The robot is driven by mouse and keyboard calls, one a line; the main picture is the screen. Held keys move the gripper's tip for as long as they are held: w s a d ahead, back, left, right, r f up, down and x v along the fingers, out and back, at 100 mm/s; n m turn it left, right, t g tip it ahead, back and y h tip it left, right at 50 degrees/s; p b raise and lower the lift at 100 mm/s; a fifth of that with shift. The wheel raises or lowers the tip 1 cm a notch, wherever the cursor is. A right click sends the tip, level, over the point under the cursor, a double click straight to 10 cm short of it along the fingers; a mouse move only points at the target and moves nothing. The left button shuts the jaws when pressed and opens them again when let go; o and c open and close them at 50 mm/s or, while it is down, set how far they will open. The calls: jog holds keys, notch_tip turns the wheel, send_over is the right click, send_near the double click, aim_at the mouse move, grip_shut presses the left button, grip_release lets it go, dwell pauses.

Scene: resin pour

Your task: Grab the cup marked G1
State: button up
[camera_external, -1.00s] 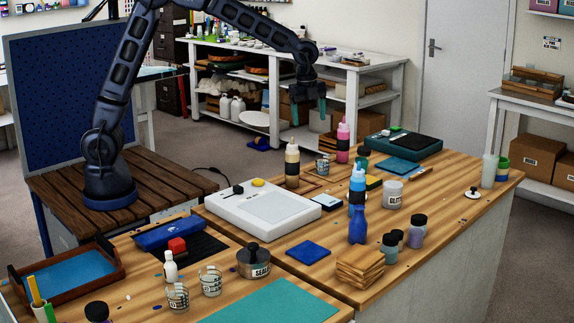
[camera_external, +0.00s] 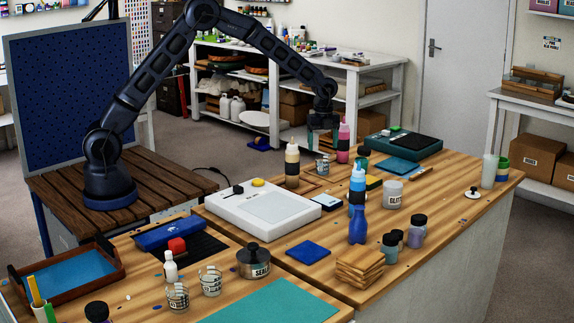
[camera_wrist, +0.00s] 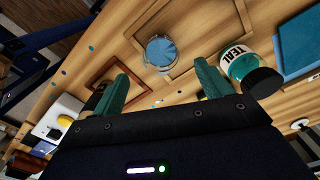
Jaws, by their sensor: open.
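A small clear cup (camera_external: 322,168) stands on the far part of the table between the amber bottle and the pink bottle. It also shows in the wrist view (camera_wrist: 161,52), seen from above with blue inside; no G1 mark is readable on it. My gripper (camera_external: 322,147) is open and empty above this cup. In the wrist view its teal fingers (camera_wrist: 160,72) are apart, with the cup beyond and between their tips. Two more clear cups, the left one (camera_external: 177,296) and the right one (camera_external: 210,280), stand at the front left; their markings are too small to read.
The amber bottle (camera_external: 292,163) and pink bottle (camera_external: 343,141) stand close on either side of the cup. A jar marked TEAL (camera_wrist: 240,68) is near the right finger in the wrist view. A white scale-like device (camera_external: 262,207) lies nearer. A blue bottle (camera_external: 357,187) stands to the right.

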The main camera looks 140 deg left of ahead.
aim_at(323, 157)
jog(key=shift+a+f, duration=0.1)
jog(key=shift+f, duration=3)
jog(key=c, duration=1.1)
